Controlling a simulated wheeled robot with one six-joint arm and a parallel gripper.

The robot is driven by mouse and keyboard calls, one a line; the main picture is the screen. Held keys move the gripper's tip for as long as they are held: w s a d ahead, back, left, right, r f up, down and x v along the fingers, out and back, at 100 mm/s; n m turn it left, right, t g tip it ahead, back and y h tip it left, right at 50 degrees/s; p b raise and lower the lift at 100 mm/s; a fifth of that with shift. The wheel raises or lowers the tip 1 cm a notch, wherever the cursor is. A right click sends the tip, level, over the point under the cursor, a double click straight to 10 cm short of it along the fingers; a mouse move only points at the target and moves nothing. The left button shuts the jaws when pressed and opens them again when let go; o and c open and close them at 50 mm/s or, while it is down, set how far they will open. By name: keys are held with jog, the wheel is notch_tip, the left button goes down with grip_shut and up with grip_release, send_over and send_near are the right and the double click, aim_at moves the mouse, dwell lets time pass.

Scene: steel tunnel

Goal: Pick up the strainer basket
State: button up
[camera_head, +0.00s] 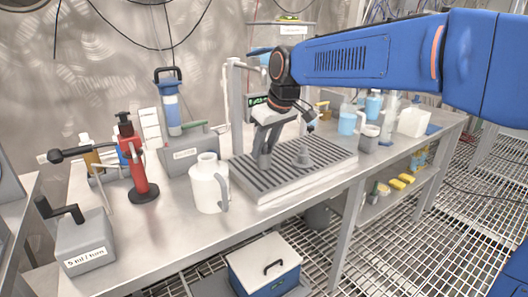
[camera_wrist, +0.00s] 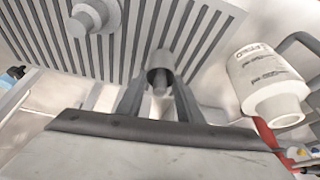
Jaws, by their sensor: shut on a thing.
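The strainer basket, a small grey cylinder (camera_wrist: 160,59), is between the fingertips of my gripper (camera_wrist: 160,88) in the wrist view. My gripper is shut on it, with one finger on each side. In the head view my gripper (camera_head: 264,149) points down over the left part of a slatted grey drain tray (camera_head: 325,163). The basket is small there and mostly hidden by the fingers. I cannot tell whether it still touches the slats.
A stepped grey cone (camera_head: 303,157) stands on the tray, right of my gripper. A white jug (camera_head: 208,185) stands left of the tray's front.

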jog(key=shift+r, duration=1.75)
jog(key=s+d, duration=1.2)
jog(key=s, duration=0.1)
jog(key=shift+s+f, duration=0.15)
jog(key=shift+s, duration=0.05)
jog(key=shift+r, duration=2.3)
jog(key=shift+w, duration=0.1)
